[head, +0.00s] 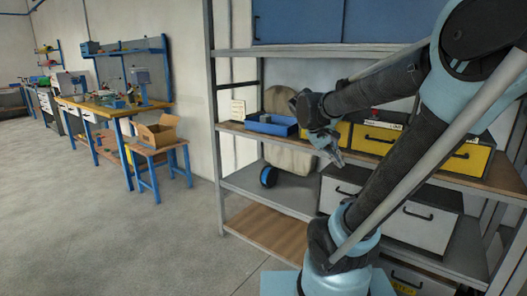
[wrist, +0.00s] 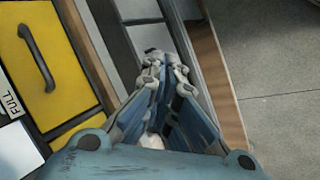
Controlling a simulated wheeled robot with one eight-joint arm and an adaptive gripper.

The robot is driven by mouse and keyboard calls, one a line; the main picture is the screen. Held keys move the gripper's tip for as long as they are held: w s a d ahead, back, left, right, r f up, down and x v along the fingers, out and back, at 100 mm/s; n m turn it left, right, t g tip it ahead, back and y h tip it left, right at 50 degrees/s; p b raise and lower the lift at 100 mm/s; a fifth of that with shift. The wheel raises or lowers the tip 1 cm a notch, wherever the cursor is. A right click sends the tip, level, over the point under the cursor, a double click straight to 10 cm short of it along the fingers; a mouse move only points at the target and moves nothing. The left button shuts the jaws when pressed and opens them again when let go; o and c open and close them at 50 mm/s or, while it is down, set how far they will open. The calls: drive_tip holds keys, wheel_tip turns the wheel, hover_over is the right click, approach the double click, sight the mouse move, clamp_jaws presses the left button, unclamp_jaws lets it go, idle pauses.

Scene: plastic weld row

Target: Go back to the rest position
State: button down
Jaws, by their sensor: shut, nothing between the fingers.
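My gripper (head: 330,150) is in front of the shelf rack in the head view, at about the height of the wooden shelf with the yellow drawers. In the wrist view my gripper (wrist: 157,65) points away with its fingertips together and nothing between them. My arm folds up from its base at the lower right and reaches back to the left. The gripper is close to the shelf's front edge; whether it touches anything cannot be told.
A blue tray (head: 270,124) and yellow drawers (head: 376,139) stand on the wooden shelf (head: 235,128). A blue-and-black roll (head: 268,176) sits on the grey shelf below. An open cardboard box (head: 158,131) is on a blue-legged stool. The floor (head: 90,220) at left is clear.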

drive_tip(key=s+a+f+m+y, duration=0.1)
drive_tip(key=s+a+f+y, duration=0.2)
drive_tip(key=s+f, duration=0.4)
drive_tip(key=s+a+f+y, duration=0.3)
drive_tip(key=s+f, duration=0.3)
drive_tip(key=s, duration=0.1)
drive_tip(key=shift+a+f+m+y, duration=0.3)
drive_tip(key=shift+a+f+m, duration=0.05)
drive_tip(key=shift+f+m, duration=0.05)
drive_tip(key=shift+w+f, duration=0.2)
drive_tip(key=shift+w, duration=0.2)
